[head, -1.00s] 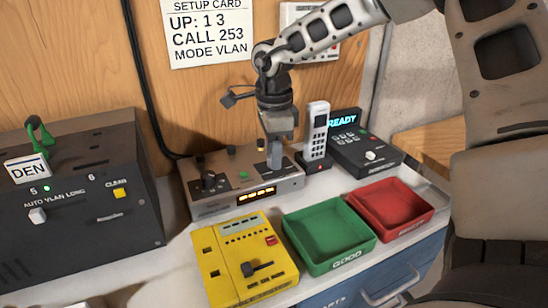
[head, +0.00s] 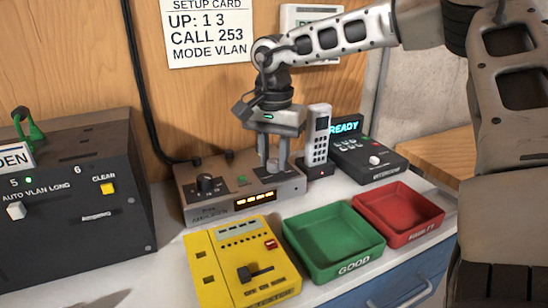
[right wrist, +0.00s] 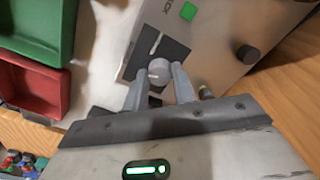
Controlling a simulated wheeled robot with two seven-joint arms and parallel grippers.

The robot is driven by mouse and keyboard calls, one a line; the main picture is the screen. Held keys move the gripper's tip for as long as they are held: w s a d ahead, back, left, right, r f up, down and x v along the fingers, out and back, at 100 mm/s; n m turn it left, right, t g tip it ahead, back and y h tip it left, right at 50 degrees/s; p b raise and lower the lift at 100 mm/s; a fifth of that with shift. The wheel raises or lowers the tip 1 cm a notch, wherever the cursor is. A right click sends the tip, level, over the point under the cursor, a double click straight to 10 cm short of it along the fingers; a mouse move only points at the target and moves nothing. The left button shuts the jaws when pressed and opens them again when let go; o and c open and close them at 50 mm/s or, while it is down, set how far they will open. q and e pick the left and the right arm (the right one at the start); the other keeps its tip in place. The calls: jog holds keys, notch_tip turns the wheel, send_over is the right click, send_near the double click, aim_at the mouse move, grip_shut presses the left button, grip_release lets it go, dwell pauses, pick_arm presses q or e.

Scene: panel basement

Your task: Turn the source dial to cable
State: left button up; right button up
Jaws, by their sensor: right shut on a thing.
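The source unit is a brown-grey amplifier box (head: 222,207) on the bench, with a black dial (head: 206,184) at its left and a lit orange display. My right gripper (head: 272,164) points down over the box's right part. In the right wrist view its fingers (right wrist: 161,84) are shut on a round grey dial (right wrist: 158,71) with a pale pointer line, set on a dark plate. My left gripper is not in view.
A yellow meter (head: 240,275), green tray (head: 330,240) and red tray (head: 400,213) stand in front. A handset (head: 317,137) and black intercom (head: 365,155) stand close on the right. A dark box (head: 75,215) is at left.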

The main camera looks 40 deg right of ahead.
aim_at(274, 161)
jog(key=n, duration=0.4)
jog(key=shift+n, duration=0.4)
dwell(0.4)
jog(key=o, duration=1)
jog(key=shift+r, duration=0.15)
notch_tip(274, 161, up, 16)
jog(key=shift+f+p, duration=0.1)
jog(key=shift+p, duration=0.25)
jog(key=shift+f, duration=0.1)
